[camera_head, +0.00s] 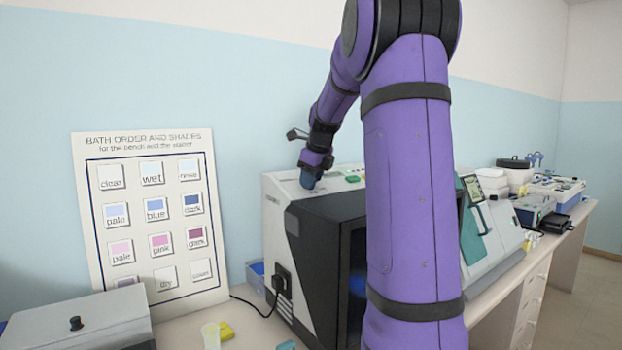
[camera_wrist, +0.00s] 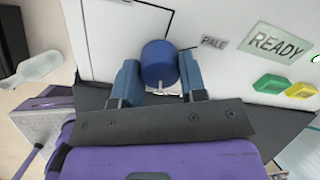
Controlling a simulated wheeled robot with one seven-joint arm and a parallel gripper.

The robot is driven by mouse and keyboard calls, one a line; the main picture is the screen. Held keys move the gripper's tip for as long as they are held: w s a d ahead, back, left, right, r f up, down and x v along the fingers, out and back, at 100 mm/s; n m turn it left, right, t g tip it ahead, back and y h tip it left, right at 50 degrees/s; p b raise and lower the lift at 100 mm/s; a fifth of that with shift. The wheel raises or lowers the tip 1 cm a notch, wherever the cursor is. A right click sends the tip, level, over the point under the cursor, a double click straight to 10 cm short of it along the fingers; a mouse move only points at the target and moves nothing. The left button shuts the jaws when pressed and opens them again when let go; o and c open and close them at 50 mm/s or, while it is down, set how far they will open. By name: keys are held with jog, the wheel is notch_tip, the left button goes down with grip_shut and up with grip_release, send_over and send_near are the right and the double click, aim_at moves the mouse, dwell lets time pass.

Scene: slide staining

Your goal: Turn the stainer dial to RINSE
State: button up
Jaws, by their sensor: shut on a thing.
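The stainer (camera_head: 276,228) is a pale machine with a dark front, standing on the bench in the head view. Its blue round dial (camera_wrist: 159,62) stands on the white top panel in the wrist view. My gripper (camera_wrist: 158,82) has its two blue fingers closed on either side of the dial. In the head view my gripper (camera_head: 313,178) is small, over the stainer's top. A PALE label (camera_wrist: 214,42) lies just right of the dial. I see no RINSE label, and I cannot tell which setting the dial points to.
A READY sign (camera_wrist: 277,44), a green button (camera_wrist: 270,83) and a yellow button (camera_wrist: 301,90) lie right of the dial. A bath order chart (camera_head: 150,215) leans on the wall. A grey box (camera_head: 80,322) is at front left. More equipment (camera_head: 515,172) stands at right.

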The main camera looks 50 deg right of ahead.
jog(key=n, duration=0.4)
jog(key=shift+n, duration=0.4)
jog(key=n, duration=0.3)
jog(key=shift+n, duration=0.3)
jog(key=n, duration=0.4)
jog(key=shift+d+n, duration=0.1)
jog(key=shift+n, duration=0.2)
jog(key=n, duration=0.3)
jog(key=shift+w+r+n+y, duration=0.1)
jog(key=shift+n+y, duration=0.2)
jog(key=n, duration=0.4)
jog(key=shift+n, duration=0.3)
jog(key=n, duration=0.3)
jog(key=shift+n, duration=0.3)
jog(key=n, duration=0.4)
jog(key=shift+w, duration=0.1)
jog(key=shift+n+g, duration=0.3)
jog(key=shift+n, duration=1.8)
